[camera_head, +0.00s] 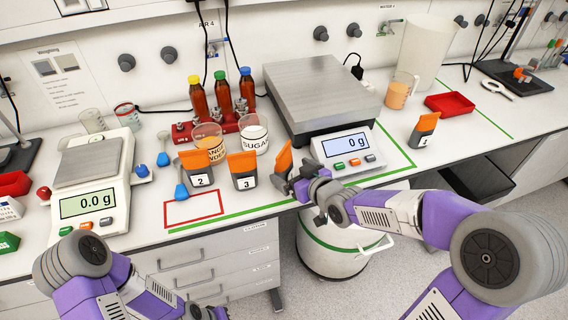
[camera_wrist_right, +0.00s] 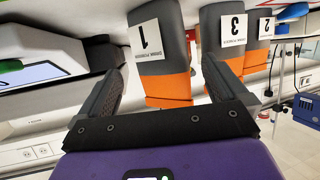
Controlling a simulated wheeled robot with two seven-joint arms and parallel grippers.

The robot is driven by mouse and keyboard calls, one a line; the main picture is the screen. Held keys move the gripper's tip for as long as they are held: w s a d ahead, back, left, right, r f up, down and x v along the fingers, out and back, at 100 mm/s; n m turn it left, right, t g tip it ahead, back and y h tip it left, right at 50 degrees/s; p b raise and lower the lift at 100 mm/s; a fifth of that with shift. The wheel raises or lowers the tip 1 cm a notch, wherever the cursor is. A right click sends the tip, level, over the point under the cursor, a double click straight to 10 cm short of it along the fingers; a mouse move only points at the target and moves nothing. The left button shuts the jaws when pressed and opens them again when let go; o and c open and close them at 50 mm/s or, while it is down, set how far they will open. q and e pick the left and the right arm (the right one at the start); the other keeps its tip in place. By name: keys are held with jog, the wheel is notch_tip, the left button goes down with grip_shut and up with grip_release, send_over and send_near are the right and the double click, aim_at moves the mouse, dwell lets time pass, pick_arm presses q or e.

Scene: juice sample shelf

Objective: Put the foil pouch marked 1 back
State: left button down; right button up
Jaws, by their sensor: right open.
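The foil pouch marked 1 (camera_wrist_right: 170,45) is grey with an orange top and a white label. It stands on the bench by the front edge, and in the head view this pouch (camera_head: 283,164) is partly hidden by my right gripper (camera_head: 304,188). In the wrist view my right gripper (camera_wrist_right: 163,80) is open, with a finger on each side of the pouch's orange end; I cannot tell whether they touch it. Pouch 3 (camera_head: 243,168) and pouch 2 (camera_head: 196,166) stand to its left.
A red outlined rectangle (camera_head: 194,209) lies empty on the bench. Behind are a large scale (camera_head: 320,88), a sugar beaker (camera_head: 254,136) and an orange powder beaker (camera_head: 209,142). Another pouch (camera_head: 424,129) stands at right. A white bin (camera_head: 340,247) stands below the bench.

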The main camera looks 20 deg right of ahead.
jog(key=p+v, duration=0.1)
jog(key=v, duration=0.4)
jog(key=shift+s, duration=0.1)
dwell(0.4)
